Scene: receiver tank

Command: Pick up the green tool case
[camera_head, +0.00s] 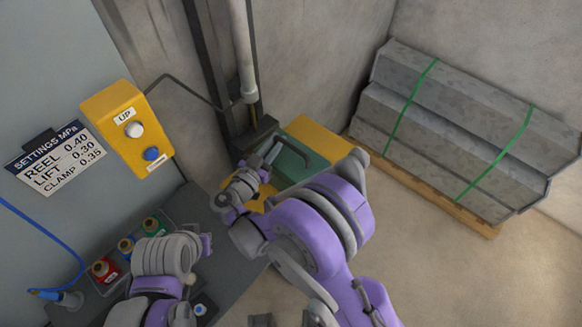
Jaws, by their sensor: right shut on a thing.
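The green tool case (305,165) sits on a yellow platform at the back, near the foot of the dark column. A dark handle shows on its top. My right gripper (271,154) is at the left side of the case's top and is shut on it. My right arm hides the case's near side, and the exact grip point is hard to see. My left arm is at the lower left, over the grey bench. Its fingers cannot be made out.
A yellow control box (128,128) with two buttons hangs at the left by a settings sign (56,160). Red, blue and green fittings (126,246) stand on the bench (226,240). Strapped grey beams (460,125) lie on a pallet at right. Floor at lower right is clear.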

